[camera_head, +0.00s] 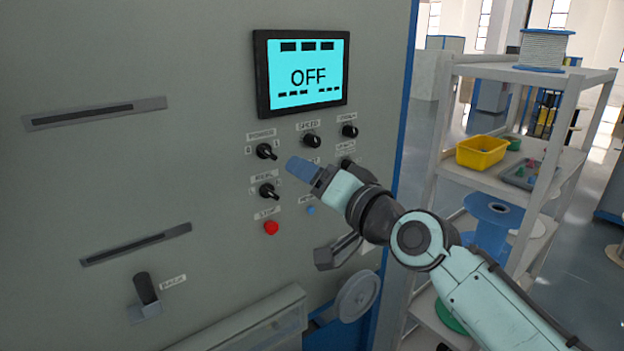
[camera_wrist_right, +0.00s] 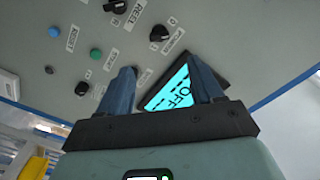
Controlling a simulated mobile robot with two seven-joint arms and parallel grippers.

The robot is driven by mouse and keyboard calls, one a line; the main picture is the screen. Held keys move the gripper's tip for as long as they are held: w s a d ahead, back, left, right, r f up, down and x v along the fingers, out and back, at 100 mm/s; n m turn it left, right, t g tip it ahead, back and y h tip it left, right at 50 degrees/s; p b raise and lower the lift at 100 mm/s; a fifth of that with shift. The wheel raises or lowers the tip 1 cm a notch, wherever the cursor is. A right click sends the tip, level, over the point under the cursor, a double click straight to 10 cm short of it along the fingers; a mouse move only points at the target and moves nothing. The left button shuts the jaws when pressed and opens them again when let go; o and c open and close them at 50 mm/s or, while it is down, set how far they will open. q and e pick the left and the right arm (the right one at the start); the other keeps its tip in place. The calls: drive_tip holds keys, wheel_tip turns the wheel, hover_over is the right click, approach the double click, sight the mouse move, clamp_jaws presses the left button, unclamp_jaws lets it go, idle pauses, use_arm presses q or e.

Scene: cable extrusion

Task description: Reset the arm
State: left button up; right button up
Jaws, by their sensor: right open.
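My right arm (camera_head: 420,240) reaches in from the lower right in the head view. My right gripper (camera_head: 301,168), with blue fingers, points at the control panel, among its knobs. In the wrist view the two fingers of the right gripper (camera_wrist_right: 163,82) stand apart with nothing between them, so it is open and empty. I cannot tell the exact gap to the panel. The gripper hides part of the panel's middle labels and controls. My left gripper is not in view.
The grey machine's screen (camera_head: 308,75) reads OFF. Black knobs (camera_head: 267,151) and a red stop button (camera_head: 271,228) lie left of the gripper. A handwheel (camera_head: 358,295) sits below. A shelf (camera_head: 470,180) with a yellow bin (camera_head: 482,152) stands to the right.

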drive_tip(key=shift+s+d, duration=0.15)
drive_tip(key=shift+s, duration=0.1)
drive_tip(key=shift+w+f, duration=0.1)
drive_tip(key=shift+w, duration=0.05)
